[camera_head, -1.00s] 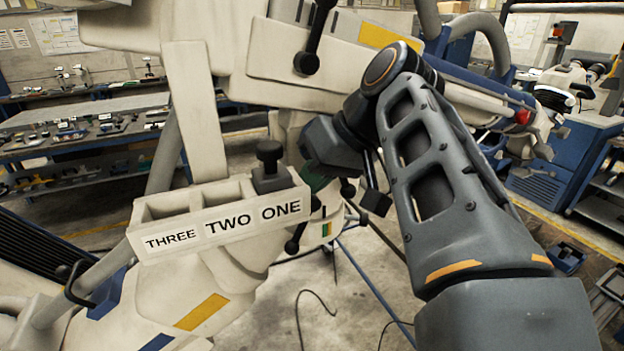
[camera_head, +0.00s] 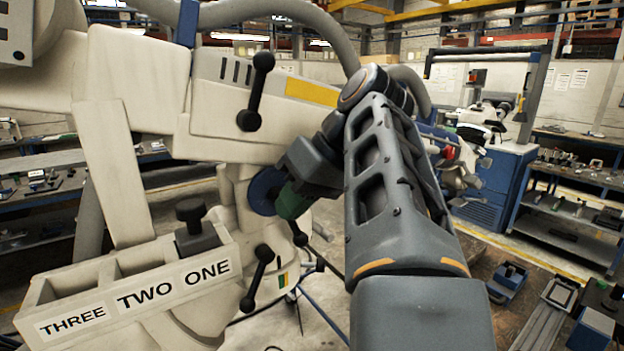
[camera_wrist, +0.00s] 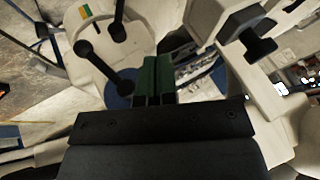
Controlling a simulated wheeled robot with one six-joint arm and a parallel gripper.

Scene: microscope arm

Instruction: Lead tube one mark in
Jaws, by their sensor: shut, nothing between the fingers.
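I cannot pick out a tube one for certain. A pale holder labelled THREE, TWO, ONE (camera_head: 75,325) is at lower left in the head view. A dark knobbed piece (camera_head: 197,238) stands in its ONE end; a dark knob also shows in the wrist view (camera_wrist: 258,46). A blue disc (camera_head: 264,190) sits on the pale microscope arm, just left of my gripper (camera_head: 289,204), and also shows in the wrist view (camera_wrist: 122,84). My gripper's green fingers (camera_wrist: 153,78) are shut and empty, close beside the disc. I cannot tell whether they touch.
Black-knobbed levers (camera_head: 258,280) stick out below the disc; one crosses near my fingers in the wrist view (camera_wrist: 100,60). Another lever (camera_head: 256,92) is above. A green-yellow mark (camera_head: 282,281) is on the pale body. Workbenches (camera_head: 575,220) stand to the right.

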